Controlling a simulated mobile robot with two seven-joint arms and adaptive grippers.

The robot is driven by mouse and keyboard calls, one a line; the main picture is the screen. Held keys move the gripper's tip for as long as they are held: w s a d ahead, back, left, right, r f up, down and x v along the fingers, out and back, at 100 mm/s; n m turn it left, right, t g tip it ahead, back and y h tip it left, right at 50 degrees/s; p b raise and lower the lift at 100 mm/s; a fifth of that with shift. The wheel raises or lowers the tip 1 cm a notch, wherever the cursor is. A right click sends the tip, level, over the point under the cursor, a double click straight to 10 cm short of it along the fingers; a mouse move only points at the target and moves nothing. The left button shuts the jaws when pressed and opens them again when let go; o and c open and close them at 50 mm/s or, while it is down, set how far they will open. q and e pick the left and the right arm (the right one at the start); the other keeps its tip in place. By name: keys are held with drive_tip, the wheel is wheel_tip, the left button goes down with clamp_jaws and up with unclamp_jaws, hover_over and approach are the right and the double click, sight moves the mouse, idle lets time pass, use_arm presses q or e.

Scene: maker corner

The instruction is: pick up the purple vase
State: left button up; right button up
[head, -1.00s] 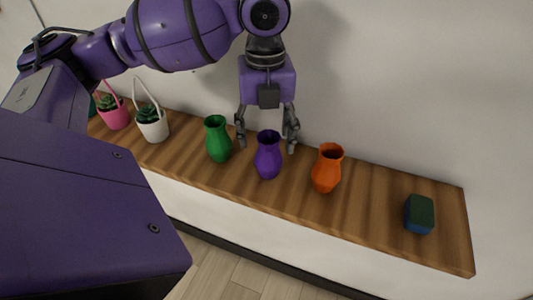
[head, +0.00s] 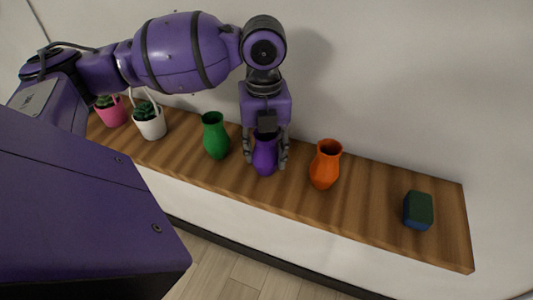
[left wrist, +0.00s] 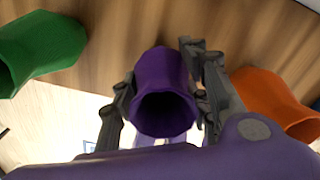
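The purple vase (head: 265,156) stands upright on the wooden shelf between the green and orange vases. My left gripper (head: 266,163) reaches down over it, with one finger on each side of its body. In the left wrist view the purple vase (left wrist: 164,92) lies between the fingers (left wrist: 165,95), its dark mouth towards the camera. Both fingers appear to press against its sides, so the gripper looks shut on it. The gripper's palm hides part of the vase's rim in the head view. My right gripper is not in view.
The green vase (head: 215,136) stands close on the left, the orange vase (head: 325,165) on the right. A dark green and blue block (head: 418,211) sits near the right end of the wooden shelf (head: 375,208). Pink (head: 111,112) and white (head: 149,123) planters stand left. A wall is behind.

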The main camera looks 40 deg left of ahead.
use_arm(q)
drive_tip(key=shift+c, duration=0.9)
drive_tip(key=shift+r, duration=0.1)
